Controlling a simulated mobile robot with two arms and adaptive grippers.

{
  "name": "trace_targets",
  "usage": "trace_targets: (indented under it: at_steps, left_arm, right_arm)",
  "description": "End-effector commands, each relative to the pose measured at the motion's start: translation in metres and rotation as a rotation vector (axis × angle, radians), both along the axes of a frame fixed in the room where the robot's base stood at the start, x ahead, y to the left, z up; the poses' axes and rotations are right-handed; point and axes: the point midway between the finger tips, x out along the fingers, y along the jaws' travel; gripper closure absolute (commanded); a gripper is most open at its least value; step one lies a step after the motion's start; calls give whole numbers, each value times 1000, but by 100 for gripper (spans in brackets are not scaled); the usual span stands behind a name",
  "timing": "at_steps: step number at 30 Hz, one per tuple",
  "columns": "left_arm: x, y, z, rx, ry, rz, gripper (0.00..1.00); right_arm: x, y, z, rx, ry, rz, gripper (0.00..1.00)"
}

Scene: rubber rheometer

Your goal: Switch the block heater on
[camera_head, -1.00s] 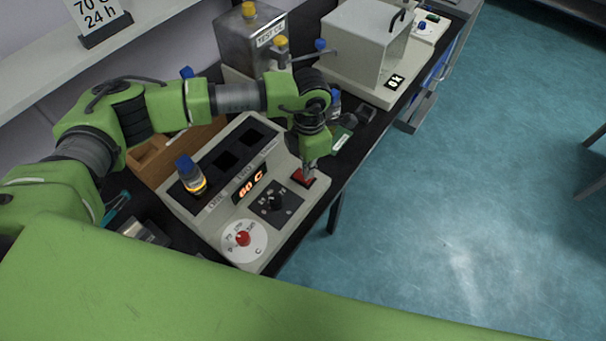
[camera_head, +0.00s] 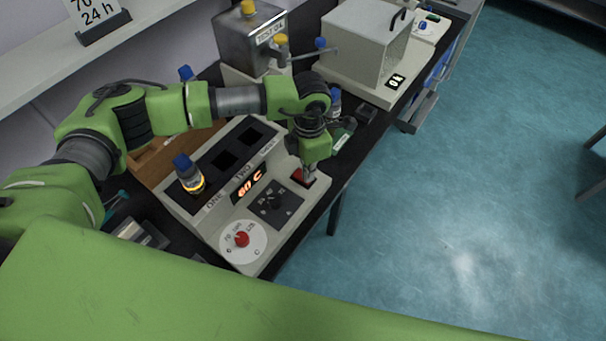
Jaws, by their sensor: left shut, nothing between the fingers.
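The block heater (camera_head: 226,215) is a pale box on the black bench, with three dark wells along its back. The display (camera_head: 250,186) is lit and reads 60 C. My right gripper is not in view.
A metal test unit (camera_head: 236,45) and a pale oven-like box (camera_head: 365,45) with a lit display stand behind the heater.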

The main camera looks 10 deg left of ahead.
Motion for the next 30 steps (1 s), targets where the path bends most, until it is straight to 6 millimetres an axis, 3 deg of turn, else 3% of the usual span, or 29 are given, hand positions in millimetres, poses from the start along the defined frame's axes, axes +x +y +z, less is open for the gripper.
trace_targets:
  at_steps: [10,30]
  left_arm:
    - [0,0,3,0,0,0,100]
    - [0,0,57,1,0,0,100]
  right_arm:
    - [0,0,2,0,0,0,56]
    - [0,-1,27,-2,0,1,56]
